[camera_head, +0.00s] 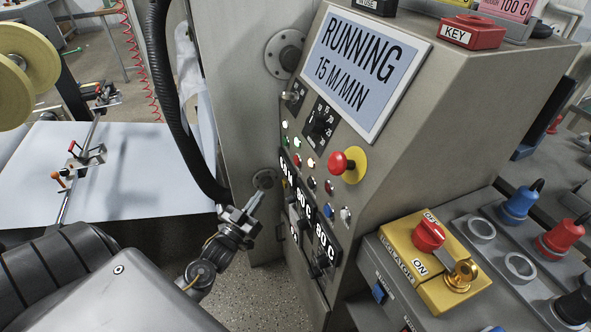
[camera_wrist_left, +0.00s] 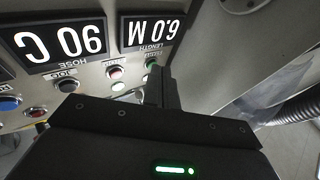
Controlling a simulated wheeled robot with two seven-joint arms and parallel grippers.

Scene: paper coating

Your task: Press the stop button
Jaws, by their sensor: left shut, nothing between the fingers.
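The grey control panel carries a display (camera_head: 352,68) reading "RUNNING 15 M/MIN". Below it, a red mushroom button (camera_head: 348,165) on a yellow disc and rows of small buttons show in the head view. I cannot read a stop label. My left gripper (camera_head: 252,203) is shut and empty, left of the panel's lower rows. In the left wrist view its fingertips (camera_wrist_left: 161,72) overlap the edge of a green button (camera_wrist_left: 152,63); contact is unclear.
A yellow isolator box (camera_head: 438,262) with a red knob and a brass key stands right of the panel. A black hose (camera_head: 168,105) hangs left of the machine. A white paper sheet (camera_head: 150,165) spreads at left. Blue and red connectors stand at far right.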

